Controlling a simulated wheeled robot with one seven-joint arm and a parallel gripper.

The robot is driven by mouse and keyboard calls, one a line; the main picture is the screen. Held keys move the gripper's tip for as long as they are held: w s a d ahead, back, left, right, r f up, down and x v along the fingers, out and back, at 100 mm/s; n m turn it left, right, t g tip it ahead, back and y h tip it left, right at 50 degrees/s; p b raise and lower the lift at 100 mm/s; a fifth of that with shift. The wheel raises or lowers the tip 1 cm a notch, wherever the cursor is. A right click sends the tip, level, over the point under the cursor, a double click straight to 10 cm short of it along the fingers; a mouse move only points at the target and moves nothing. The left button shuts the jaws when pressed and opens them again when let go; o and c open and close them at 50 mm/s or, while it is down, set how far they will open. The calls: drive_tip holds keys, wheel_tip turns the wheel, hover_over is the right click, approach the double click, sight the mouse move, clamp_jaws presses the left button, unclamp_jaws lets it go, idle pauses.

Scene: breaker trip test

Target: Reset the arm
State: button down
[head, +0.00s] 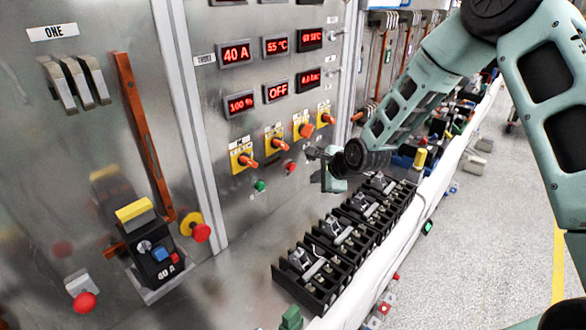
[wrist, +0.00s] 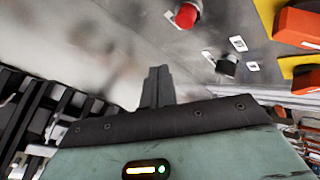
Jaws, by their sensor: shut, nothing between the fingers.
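My arm (head: 540,70) reaches in from the right of the head view, its links pale green and black. My gripper (head: 322,168) is close to the metal panel, just right of the red button (head: 291,167) and above the row of black breaker blocks. In the wrist view the dark fingers (wrist: 157,88) are together with nothing between them. The red button (wrist: 187,16) shows beyond the fingertips there, apart from them. Part of the gripper is hidden behind its own wrist in the head view.
Several orange rotary switches (head: 277,143) sit on yellow plates above. Red displays (head: 236,53) read 40 A, 55 °C, 100 % and OFF. Black breaker blocks (head: 315,275) line the bench below. A 40 A breaker (head: 155,255) stands at left. Open floor (head: 490,230) lies at right.

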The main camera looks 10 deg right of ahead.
drive_tip(key=s+a+r+n+g+b, duration=0.1)
drive_tip(key=s+a+n+g+b, duration=0.15)
drive_tip(key=s+n, duration=0.35)
drive_tip(key=s+a+r+n+g+b, duration=0.1)
drive_tip(key=s+a+n, duration=0.25)
drive_tip(key=s, duration=0.35)
drive_tip(key=s+a+r+n+g+b, duration=0.1)
drive_tip(key=s+a+n+b, duration=0.1)
drive_tip(key=s+a+n, duration=0.4)
drive_tip(key=s+d+n+g+h+b, duration=0.1)
drive_tip(key=s+n, duration=0.4)
drive_tip(key=s, duration=0.6)
drive_tip(key=s+d+r+n+g+h+b, duration=0.1)
drive_tip(key=s+d+n+g+h+b, duration=0.1)
drive_tip(key=s+n, duration=0.4)
drive_tip(key=s+d, duration=0.1)
drive_tip(key=s, duration=0.3)
drive_tip(key=shift+s+d+g+b, duration=0.3)
drive_tip(key=shift+s+d+g, duration=0.05)
